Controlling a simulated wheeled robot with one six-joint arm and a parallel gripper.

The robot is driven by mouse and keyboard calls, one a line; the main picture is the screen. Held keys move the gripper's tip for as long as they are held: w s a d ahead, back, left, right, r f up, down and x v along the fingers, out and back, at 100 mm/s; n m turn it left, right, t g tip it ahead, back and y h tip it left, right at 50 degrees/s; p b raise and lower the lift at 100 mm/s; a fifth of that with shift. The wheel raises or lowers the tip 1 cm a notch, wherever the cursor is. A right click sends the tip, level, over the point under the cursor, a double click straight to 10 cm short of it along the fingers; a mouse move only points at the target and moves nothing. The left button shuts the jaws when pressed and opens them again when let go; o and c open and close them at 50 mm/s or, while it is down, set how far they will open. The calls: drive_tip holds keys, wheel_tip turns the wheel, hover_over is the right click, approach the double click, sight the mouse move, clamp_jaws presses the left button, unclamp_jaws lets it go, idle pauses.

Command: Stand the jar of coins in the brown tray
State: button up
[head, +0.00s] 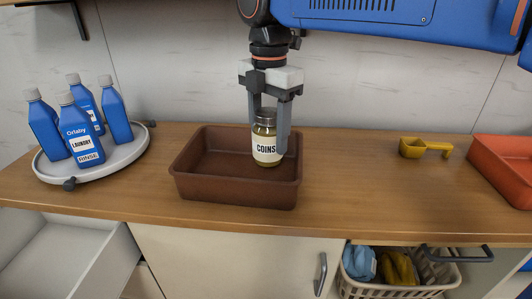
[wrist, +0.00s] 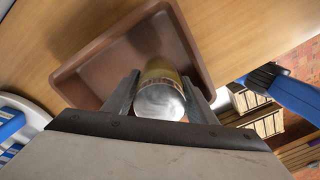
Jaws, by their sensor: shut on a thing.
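The jar of coins (head: 267,146) is a small glass jar with a metal lid and a white label reading COINS. It is upright, at the right part of the brown tray (head: 236,194). My gripper (head: 270,141) points down and is shut on the jar, one finger on each side. In the wrist view the jar's lid (wrist: 159,102) lies between the fingers, with the brown tray (wrist: 85,72) around and beyond it. I cannot tell whether the jar's base touches the tray floor.
A round grey tray (head: 118,164) with several blue bottles (head: 80,134) stands at the left. A yellow scoop (head: 425,148) and an orange tub (head: 500,165) are at the right. A drawer (head: 66,257) and a laundry basket (head: 398,290) are below. The counter between brown tray and scoop is clear.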

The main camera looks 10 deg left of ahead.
sight(269, 112)
drive_tip(key=shift+f, duration=2.4)
drive_tip(key=shift+f, duration=0.1)
drive_tip(key=o, duration=1.6)
drive_tip(key=shift+c, duration=0.2)
wheel_tip(269, 112, up, 12)
drive_tip(key=shift+r, duration=0.15)
drive_tip(key=shift+s, duration=0.1)
